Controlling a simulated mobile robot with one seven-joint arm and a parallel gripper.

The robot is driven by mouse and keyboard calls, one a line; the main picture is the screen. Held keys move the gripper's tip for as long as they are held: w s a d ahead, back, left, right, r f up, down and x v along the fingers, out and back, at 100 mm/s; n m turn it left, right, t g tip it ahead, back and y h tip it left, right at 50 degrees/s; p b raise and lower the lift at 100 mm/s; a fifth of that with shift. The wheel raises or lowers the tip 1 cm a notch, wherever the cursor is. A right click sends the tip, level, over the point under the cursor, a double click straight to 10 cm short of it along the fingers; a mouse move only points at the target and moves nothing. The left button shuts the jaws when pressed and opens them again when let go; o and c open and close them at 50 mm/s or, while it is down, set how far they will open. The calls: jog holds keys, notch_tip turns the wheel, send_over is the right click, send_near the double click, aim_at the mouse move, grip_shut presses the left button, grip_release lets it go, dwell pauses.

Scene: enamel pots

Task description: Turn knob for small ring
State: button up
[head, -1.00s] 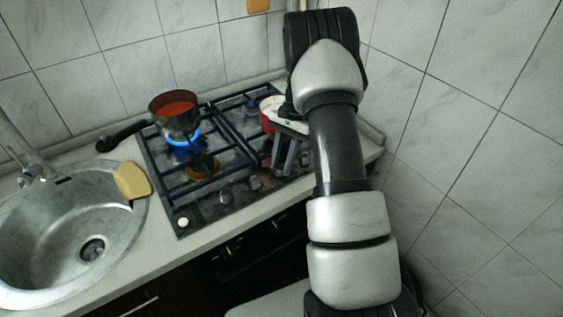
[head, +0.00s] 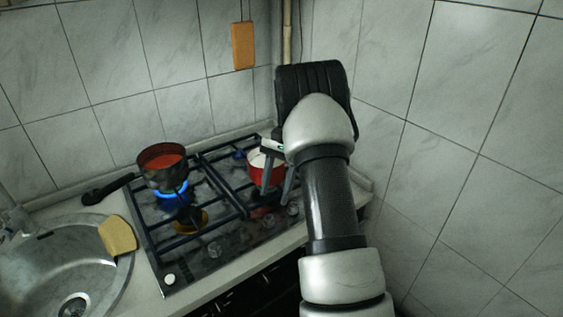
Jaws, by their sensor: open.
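The stove (head: 222,262) is a dark gas hob with black grates. Several knobs run along its front edge: a white one (head: 169,280) at the left end, a grey one (head: 215,250) further right, and another (head: 292,208) near the right end. I cannot tell which one belongs to the small ring. My gripper (head: 275,198) points down over the right side of the hob, its fingers apart and nothing seen between them. The fingers are close to the right-hand knobs and in front of a red pot (head: 267,177); contact cannot be told.
A saucepan (head: 162,168) with red contents stands over a blue flame (head: 172,191) at the back left. Its black handle (head: 107,189) points left. A bare burner (head: 190,222) lies in front. Tiled walls close the corner.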

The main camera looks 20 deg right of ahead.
jog(key=v, duration=0.9)
jog(key=shift+r+p, duration=0.35)
jog(key=shift+w+d, duration=0.1)
jog(key=s+a+r+n+t+h+p, duration=0.1)
jog(key=s+a+r+n, duration=0.1)
jog(key=s+a+r, duration=0.3)
jog(key=s+a+r+n+t+p, duration=0.1)
jog(key=s+a+r, duration=0.1)
jog(key=r, duration=0.5)
jog(key=s+a+r+n+t+h+p, duration=0.1)
jog(key=s+a+r+n, duration=0.1)
jog(key=s+a+r, duration=0.3)
jog(key=s+a+n+t+h+p, duration=0.1)
jog(key=s+a+n+t, duration=0.1)
jog(key=s, duration=0.6)
jog(key=s+a+r+n+t+p, duration=0.1)
jog(key=s+a+n+t, duration=0.2)
jog(key=s, duration=0.6)
jog(key=shift+s+n+h, duration=0.15)
jog(key=shift+n+h, duration=0.25)
jog(key=shift+n, duration=0.3)
jog(key=shift+d+r, duration=0.1)
jog(key=shift+r, duration=0.05)
